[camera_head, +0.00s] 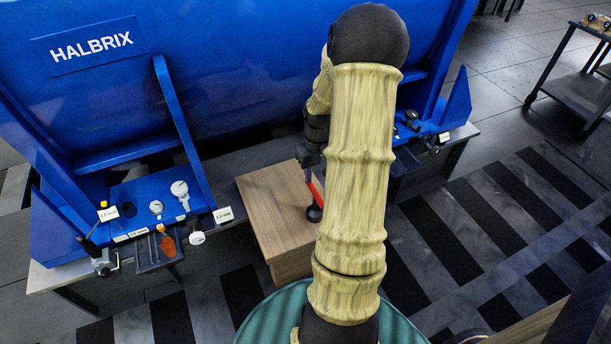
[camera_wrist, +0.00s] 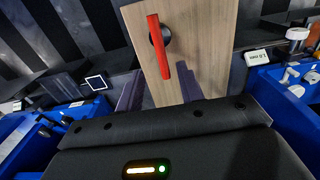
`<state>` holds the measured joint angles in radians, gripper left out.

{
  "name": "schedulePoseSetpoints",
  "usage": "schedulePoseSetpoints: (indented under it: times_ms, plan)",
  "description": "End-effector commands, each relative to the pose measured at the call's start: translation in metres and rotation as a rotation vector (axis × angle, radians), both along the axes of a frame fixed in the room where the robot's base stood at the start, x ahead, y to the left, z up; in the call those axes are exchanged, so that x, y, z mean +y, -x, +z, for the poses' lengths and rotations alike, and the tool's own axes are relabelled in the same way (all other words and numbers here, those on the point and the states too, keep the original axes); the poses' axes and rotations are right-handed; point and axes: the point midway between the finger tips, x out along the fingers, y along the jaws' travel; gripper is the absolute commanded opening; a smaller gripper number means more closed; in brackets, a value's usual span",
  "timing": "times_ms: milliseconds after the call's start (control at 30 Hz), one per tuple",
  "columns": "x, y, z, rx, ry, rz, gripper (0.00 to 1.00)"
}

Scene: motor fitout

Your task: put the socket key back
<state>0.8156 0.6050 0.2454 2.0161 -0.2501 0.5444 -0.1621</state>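The object I take for the socket key (camera_head: 314,201) has a red handle and a round black end, and is at the wooden block, left of my arm in the head view. In the wrist view the red handle (camera_wrist: 155,30) crosses in front of the wooden top, with the black round part behind it. My gripper (camera_head: 308,160) is above the key, partly hidden by my arm. In the wrist view its two dark fingers (camera_wrist: 160,72) are spread apart, with the handle's near end between them and space on both sides.
The wooden block (camera_head: 265,205) stands by a grey bench under the large blue HALBRIX housing (camera_head: 240,80). A blue panel (camera_head: 145,200) on the left carries white-headed parts, tools and labels. More dark parts (camera_head: 412,118) sit on the right. A dark cart (camera_head: 580,85) stands far right.

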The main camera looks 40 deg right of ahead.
Motion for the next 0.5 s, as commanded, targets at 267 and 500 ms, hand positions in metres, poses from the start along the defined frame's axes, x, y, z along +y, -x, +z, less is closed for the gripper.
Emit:
schedulePoseSetpoints:
  times_ms: [267,500]
  plan:
    - [0.026,-0.005,0.013,-0.011,0.016,0.030,0.38]
    - [0.119,-0.001,0.054,-0.066,0.057,0.122,0.38]
